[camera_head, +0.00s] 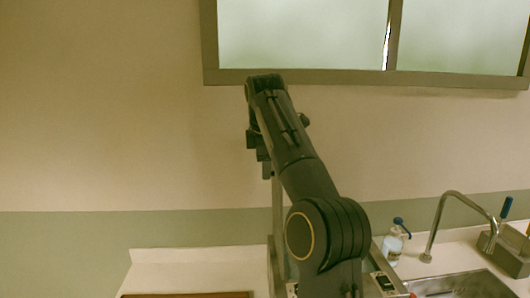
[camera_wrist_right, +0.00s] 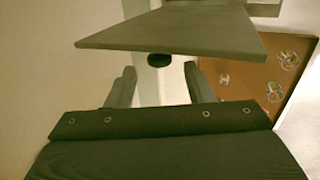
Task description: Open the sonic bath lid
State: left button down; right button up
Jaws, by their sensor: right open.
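The sonic bath (camera_head: 386,284) is partly visible at the bottom of the head view, a metal box with a dark control panel, mostly hidden behind my right arm. A thin grey upright strip (camera_head: 278,225) beside it looks like its lid seen edge-on, standing up. In the right wrist view a flat grey plate (camera_wrist_right: 185,30), seemingly the lid, carries a black round knob (camera_wrist_right: 158,60). My right gripper (camera_wrist_right: 159,72) is open, its fingertips on either side of the knob's line; I cannot tell whether they touch it. It also shows in the head view (camera_head: 263,160). My left gripper is out of view.
A brown board (camera_wrist_right: 254,95) with several small glass items lies at right in the wrist view. A sink (camera_head: 462,285), a curved tap (camera_head: 440,222) and a blue-topped bottle (camera_head: 394,243) stand right of my arm. The wall and window are behind.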

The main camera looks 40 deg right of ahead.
jog(key=v, duration=0.5)
jog(key=shift+s+a+r, duration=0.1)
jog(key=shift+r, duration=0.1)
dwell(0.6)
